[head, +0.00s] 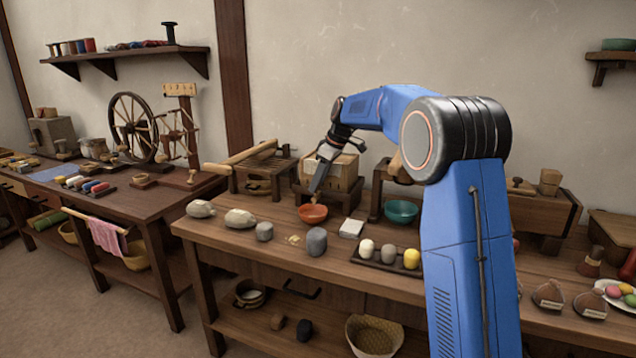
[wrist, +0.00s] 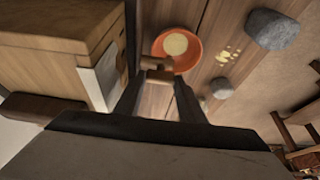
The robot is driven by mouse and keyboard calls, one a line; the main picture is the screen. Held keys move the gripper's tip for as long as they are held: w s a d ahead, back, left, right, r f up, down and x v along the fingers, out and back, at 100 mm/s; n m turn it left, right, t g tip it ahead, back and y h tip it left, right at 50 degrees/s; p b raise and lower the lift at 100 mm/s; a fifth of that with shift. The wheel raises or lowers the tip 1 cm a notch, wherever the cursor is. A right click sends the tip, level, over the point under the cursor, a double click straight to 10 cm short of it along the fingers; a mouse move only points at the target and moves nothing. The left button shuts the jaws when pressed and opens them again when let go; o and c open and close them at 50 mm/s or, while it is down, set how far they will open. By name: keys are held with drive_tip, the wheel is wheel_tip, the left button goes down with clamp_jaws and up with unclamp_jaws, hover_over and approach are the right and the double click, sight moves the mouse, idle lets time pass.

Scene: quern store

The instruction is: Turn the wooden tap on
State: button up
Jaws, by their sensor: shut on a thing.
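The wooden tap (wrist: 156,72) is a small tan wooden piece at the front of a wooden box (wrist: 50,55) in the wrist view. My gripper (wrist: 158,82) has its dark fingers on both sides of the tap and is shut on it. In the head view my gripper (head: 315,187) reaches down in front of the wooden box (head: 345,168), and the tap is too small and covered to make out. An orange bowl (head: 313,214) stands below the gripper. In the wrist view the orange bowl (wrist: 192,58) has something pale inside.
A grey stone (head: 317,241), a white block (head: 352,228) and a teal bowl (head: 400,211) stand near the orange bowl on the workbench (head: 215,232). A dark tray (head: 375,262) holds rounded lumps. A spinning wheel (head: 133,125) stands on the left table.

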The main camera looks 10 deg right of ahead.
idle(0.4)
drive_tip(key=o, duration=1)
drive_tip(key=shift+o, duration=0.2)
drive_tip(key=shift+r, duration=0.1)
drive_tip(key=v, duration=1.7)
drive_tip(key=shift+r, duration=0.15)
